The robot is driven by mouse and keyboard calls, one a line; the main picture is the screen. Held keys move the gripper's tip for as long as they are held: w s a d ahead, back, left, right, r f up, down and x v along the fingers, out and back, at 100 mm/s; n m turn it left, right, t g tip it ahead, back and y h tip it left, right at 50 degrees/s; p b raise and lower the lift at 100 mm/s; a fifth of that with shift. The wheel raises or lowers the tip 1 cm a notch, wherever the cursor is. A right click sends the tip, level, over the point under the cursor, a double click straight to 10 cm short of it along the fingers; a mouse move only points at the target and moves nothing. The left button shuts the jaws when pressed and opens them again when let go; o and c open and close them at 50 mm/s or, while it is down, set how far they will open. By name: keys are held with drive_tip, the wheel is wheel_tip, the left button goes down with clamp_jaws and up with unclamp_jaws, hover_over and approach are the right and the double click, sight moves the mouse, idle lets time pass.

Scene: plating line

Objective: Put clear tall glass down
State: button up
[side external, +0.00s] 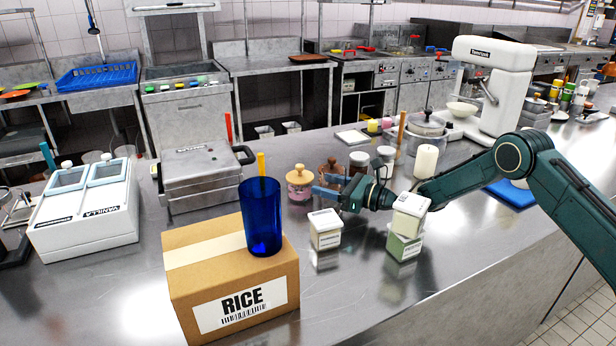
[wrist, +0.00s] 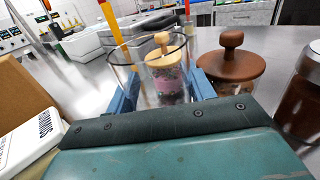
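The clear tall glass (wrist: 148,90) stands between the two blue fingers of my gripper (wrist: 160,95) in the wrist view. A finger lies against each side of it, and its round rim rises above them. Its base is hidden behind my gripper body. In the side view, my gripper (side external: 327,185) is low over the steel counter, pointing left, and the glass is too transparent to make out clearly there. A pink-filled jar with a wooden knob lid (side external: 300,182) is just beyond the fingertips; it shows through the glass in the wrist view (wrist: 163,68).
A blue glass (side external: 261,218) stands on the RICE box (side external: 190,275). A white tub (side external: 325,230) and two stacked tubs (side external: 404,243) are in front of my gripper. A brown-lidded jar (wrist: 229,68) stands close on the right in the wrist view. Counter behind the stacked tubs is crowded.

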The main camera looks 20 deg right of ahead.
drive_tip(key=c, duration=0.4)
drive_tip(key=shift+r, duration=0.15)
wheel_tip(320, 180, up, 20)
drive_tip(key=shift+f, duration=0.1)
idle(0.5)
idle(0.7)
